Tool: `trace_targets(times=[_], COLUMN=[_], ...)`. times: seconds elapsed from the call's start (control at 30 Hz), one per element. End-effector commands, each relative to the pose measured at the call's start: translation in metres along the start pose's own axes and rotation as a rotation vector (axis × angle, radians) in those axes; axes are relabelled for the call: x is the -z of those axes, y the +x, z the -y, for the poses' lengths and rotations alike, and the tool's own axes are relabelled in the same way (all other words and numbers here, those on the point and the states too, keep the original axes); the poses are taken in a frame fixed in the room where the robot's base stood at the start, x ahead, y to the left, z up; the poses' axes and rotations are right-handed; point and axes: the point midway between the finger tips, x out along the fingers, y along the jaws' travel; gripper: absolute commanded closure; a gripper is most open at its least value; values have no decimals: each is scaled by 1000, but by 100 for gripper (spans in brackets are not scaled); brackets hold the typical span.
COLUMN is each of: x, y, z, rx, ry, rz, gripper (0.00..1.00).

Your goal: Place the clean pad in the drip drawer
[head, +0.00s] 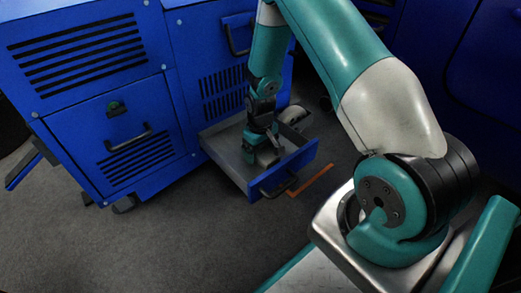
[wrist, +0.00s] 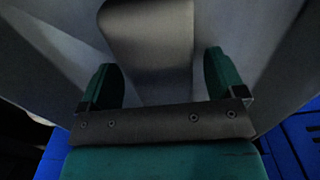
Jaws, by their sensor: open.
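The drip drawer (head: 228,160) is pulled out from the blue cabinet, with grey metal inside and a black handle on its front. A grey pad (head: 267,157) lies in the drawer beneath my gripper (head: 262,149). Whether the pad rests flat on the drawer floor is hard to tell.
The blue cabinet (head: 85,105) has a shut lower-left panel with a black handle (head: 128,138). A pale rounded object (head: 293,114), perhaps a caster, shows behind the drawer. An orange strip (head: 311,180) marks the floor at right. The grey floor (head: 150,235) in front is clear.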

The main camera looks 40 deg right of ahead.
Motion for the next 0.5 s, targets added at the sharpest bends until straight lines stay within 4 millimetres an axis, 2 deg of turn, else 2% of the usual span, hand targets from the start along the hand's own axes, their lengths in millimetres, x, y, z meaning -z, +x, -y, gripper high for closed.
trace_targets(times=[0.5], x=[0], y=[-103], z=[0], rx=[0], ry=[0], rz=[-1], gripper=[11])
